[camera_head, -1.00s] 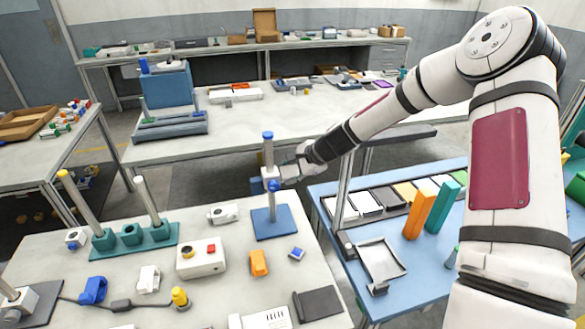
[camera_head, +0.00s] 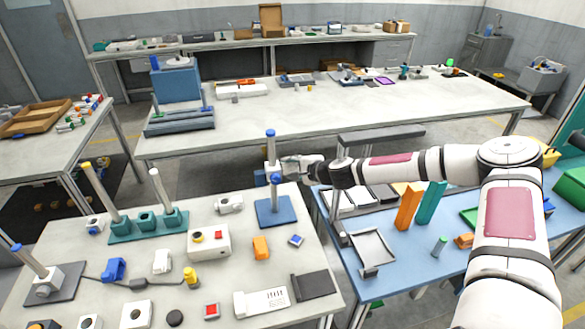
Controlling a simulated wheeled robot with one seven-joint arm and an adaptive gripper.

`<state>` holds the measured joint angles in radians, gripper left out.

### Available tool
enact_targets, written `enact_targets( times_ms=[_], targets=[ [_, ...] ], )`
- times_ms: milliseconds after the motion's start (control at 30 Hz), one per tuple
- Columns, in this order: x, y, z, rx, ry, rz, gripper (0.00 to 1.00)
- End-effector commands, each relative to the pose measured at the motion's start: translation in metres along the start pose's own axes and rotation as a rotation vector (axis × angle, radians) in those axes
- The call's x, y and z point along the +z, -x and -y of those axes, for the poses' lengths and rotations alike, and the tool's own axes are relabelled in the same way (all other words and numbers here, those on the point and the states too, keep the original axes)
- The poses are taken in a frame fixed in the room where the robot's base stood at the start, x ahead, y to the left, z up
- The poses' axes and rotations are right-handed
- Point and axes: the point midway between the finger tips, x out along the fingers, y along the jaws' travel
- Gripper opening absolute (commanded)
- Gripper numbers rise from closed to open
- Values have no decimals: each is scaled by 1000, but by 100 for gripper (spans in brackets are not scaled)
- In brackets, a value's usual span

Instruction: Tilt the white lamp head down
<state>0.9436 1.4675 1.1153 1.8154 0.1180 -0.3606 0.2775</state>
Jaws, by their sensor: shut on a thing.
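A stand with a blue square base (camera_head: 277,217) and a blue-topped post (camera_head: 270,146) stands at the back right of the near white table. A small white lamp head (camera_head: 269,171) is on the post, with a blue knob (camera_head: 276,179) in front and a blue part (camera_head: 259,177) at its left. My gripper (camera_head: 283,164) comes in from the right and is shut on the white head at its right side. The fingertips are small and partly merge with the white part, so the exact contact and the head's tilt are hard to tell.
A white box with red and yellow buttons (camera_head: 208,241), an orange piece (camera_head: 260,247) and a teal rack with rods (camera_head: 147,226) share the near table. Orange (camera_head: 408,207) and teal (camera_head: 431,202) blocks stand on the blue table below my arm. A floor gap lies behind the stand.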

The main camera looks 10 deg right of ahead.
Motion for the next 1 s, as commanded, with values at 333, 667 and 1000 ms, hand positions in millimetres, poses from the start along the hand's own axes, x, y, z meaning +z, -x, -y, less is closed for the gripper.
enact_targets(
  times_ms=[333,667,1000],
  targets=[
    [1,0,0,-12,8,3,9],
    [1,-1,0,-11,7,2,57],
    [0,4,0,-11,6,1,57]
  ],
)
